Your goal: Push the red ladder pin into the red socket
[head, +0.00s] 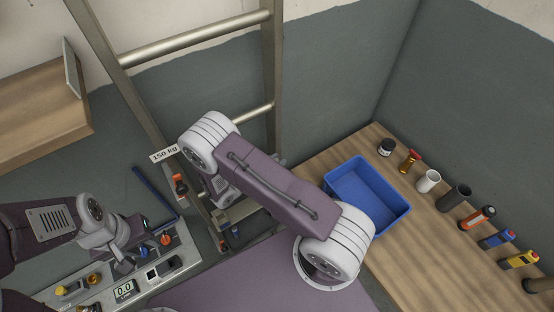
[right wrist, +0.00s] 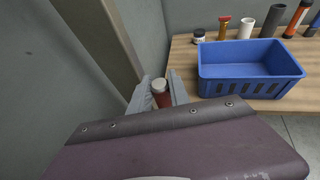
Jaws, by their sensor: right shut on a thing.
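My right gripper (right wrist: 159,88) is shut on a dark red pin (right wrist: 162,98) with a pale round cap, seen between its two grey fingers in the right wrist view. In the head view my right arm reaches to the ladder (head: 271,60) and hides the held pin. An orange-red part with black pieces (head: 180,185) sits by the ladder's left rail; I cannot tell whether it is the red socket. No opening in front of the held pin is visible. My left gripper (head: 128,257) is low over the control panel at left; its fingers are too small to read.
The control panel (head: 188,259) carries knobs and a small display (head: 124,290). A blue bin (head: 340,182) stands on the wooden bench (head: 405,262) at right, with several bottles and cups behind it. A wooden shelf (head: 40,118) is at upper left.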

